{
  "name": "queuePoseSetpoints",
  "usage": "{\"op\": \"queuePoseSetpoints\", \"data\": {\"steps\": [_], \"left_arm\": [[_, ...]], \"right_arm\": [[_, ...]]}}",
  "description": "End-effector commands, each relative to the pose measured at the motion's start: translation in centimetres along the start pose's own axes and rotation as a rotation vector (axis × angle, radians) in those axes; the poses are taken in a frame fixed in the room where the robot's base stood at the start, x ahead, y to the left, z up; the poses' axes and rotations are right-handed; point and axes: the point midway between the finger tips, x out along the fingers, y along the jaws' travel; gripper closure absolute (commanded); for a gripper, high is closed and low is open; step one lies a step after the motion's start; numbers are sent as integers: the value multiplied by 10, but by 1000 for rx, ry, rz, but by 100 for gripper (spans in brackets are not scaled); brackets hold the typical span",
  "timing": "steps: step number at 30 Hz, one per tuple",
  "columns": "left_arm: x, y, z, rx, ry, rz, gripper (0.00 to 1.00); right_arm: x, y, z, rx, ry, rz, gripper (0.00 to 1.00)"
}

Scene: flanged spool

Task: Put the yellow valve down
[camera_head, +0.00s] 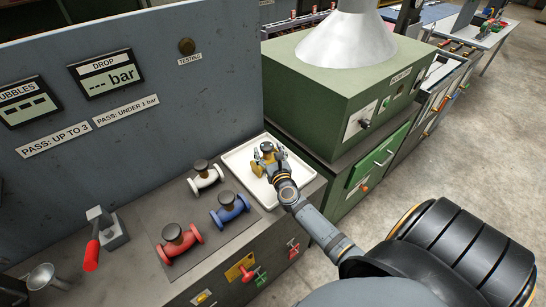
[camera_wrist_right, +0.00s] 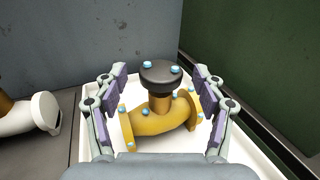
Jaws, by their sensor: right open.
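The yellow valve (camera_wrist_right: 160,122) stands upright on the white tray (camera_wrist_right: 84,150), with its black round cap on top. In the head view the yellow valve (camera_head: 257,168) is partly hidden by my right gripper (camera_head: 268,160), over the white tray (camera_head: 238,165). My right gripper (camera_wrist_right: 160,100) is open, with its fingers on either side of the valve and visible gaps between the pads and the valve's neck. My left gripper is not in view.
A white valve (camera_head: 205,177), a blue valve (camera_head: 230,207) and a red valve (camera_head: 181,241) stand on the bench left of the tray. A red-handled clamp (camera_head: 108,235) is farther left. A grey panel rises behind, and a green cabinet (camera_head: 340,95) stands right of the tray.

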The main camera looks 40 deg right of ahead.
Motion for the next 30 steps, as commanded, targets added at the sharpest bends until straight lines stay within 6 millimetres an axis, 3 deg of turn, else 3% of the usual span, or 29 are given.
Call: {"op": "queuePoseSetpoints", "data": {"steps": [6,12,30], "left_arm": [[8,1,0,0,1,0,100],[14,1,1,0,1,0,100],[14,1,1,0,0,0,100]], "right_arm": [[-56,0,-4,0,2,0,30],[-86,0,-2,0,0,0,30],[-92,0,0,0,-1,-1,30]]}}
